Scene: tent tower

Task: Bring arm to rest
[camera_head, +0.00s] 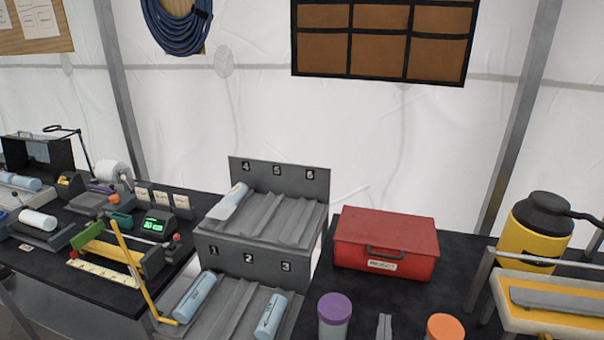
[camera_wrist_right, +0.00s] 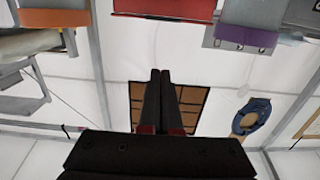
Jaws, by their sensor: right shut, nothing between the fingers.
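My right gripper (camera_head: 384,326) shows at the bottom edge of the head view as two narrow grey fingertips close together, between a purple-lidded jar (camera_head: 334,312) and an orange-lidded jar (camera_head: 445,328). In the right wrist view its dark fingers (camera_wrist_right: 161,74) lie side by side, shut and empty, with the tent wall behind them. The rest of the right arm is out of the head view. My left gripper is not in view.
A red box (camera_head: 386,240) stands on the black table behind the jars. Equipment crowds the left table.

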